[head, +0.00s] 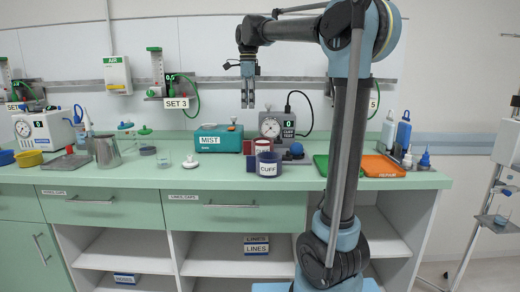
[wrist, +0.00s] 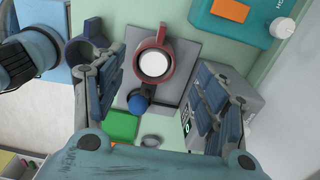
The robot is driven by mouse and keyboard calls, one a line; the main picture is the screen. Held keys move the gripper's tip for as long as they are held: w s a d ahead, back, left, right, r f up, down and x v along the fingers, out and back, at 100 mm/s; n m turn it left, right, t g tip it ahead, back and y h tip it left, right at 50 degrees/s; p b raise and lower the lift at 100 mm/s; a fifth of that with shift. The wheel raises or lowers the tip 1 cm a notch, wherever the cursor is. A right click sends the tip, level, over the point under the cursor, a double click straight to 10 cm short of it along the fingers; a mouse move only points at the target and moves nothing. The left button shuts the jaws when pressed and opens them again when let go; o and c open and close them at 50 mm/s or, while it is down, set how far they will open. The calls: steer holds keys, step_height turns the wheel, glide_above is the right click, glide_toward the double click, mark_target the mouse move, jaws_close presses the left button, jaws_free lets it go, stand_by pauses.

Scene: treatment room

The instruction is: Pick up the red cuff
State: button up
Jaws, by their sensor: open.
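The red cuff (wrist: 164,43) is a ring around a white round piece, with a small tab at its top. It sits on a grey plate (wrist: 188,47) in the wrist view. In the head view the red cuff (head: 262,145) is partly hidden behind a dark blue cuff (head: 268,165) with a CUFF label. My gripper (head: 248,105) hangs above the bench, pointing down, open and empty. In the wrist view my gripper (wrist: 150,50) has its fingers spread, one on either side of the red cuff in the picture. It is above the cuff and apart from it.
A gauge box (head: 270,125) stands behind the cuffs. A blue bulb (wrist: 138,103) lies close to the red cuff. The teal MIST box (head: 218,139) is to the left, green (head: 321,165) and orange (head: 381,167) trays to the right.

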glide_above(248, 142)
steer(key=f, duration=0.7)
steer(key=w+f, duration=0.1)
steer(key=f, duration=0.3)
steer(key=shift+a, duration=0.1)
steer(key=shift+s+f, duration=0.1)
steer(key=shift+f, duration=3.05)
jaws_close()
